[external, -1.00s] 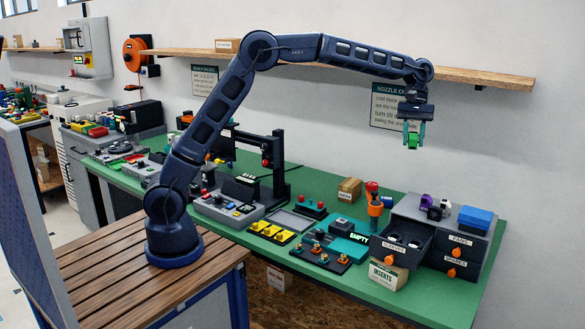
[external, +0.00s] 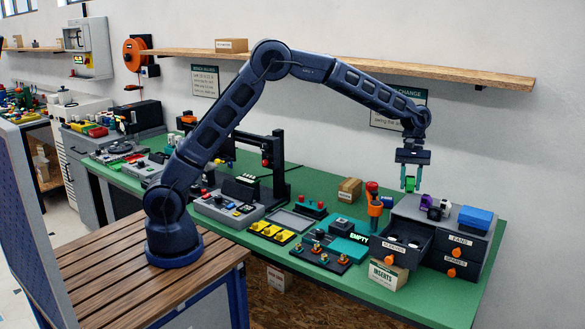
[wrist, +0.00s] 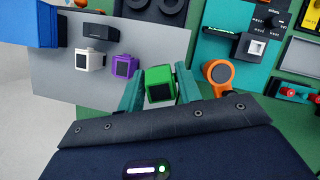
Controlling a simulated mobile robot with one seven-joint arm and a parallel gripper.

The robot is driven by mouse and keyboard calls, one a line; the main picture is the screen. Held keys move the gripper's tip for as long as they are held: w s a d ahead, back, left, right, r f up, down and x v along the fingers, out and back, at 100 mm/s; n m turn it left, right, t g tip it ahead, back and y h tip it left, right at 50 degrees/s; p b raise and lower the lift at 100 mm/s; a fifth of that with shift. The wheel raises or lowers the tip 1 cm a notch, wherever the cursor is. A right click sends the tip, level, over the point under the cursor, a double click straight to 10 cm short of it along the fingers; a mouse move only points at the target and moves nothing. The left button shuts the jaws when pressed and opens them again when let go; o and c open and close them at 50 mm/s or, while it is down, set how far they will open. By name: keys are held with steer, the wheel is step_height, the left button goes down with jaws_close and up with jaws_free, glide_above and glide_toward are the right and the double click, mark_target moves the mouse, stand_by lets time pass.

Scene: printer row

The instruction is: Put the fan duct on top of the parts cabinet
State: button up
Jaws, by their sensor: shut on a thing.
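My gripper (external: 411,181) is shut on a green fan duct (wrist: 160,84), a small block with a dark square opening. It holds the duct in the air, just above and at the left rear edge of the grey parts cabinet (external: 408,209). The duct also shows between the fingers in the external view (external: 410,184). The cabinet top (wrist: 60,98) carries a purple duct (wrist: 124,66), a white duct (wrist: 90,61), a black part (wrist: 100,32) and a blue bin (external: 475,217). The cabinet's upper left drawer (external: 393,244) is pulled open, with dark round parts inside.
An orange-handled tool (external: 374,203) stands close left of the cabinet; its orange ring (wrist: 218,73) is right of my gripper in the wrist view. An INSERTS box (external: 387,274) sits before the cabinet. A wall shelf (external: 460,74) runs above. Bare grey top lies near the purple duct.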

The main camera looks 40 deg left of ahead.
mark_target(407, 205)
steer(key=shift+f, duration=2.3)
steer(key=shift+f, duration=0.1)
steer(key=o, duration=0.7)
steer(key=shift+c, duration=0.2)
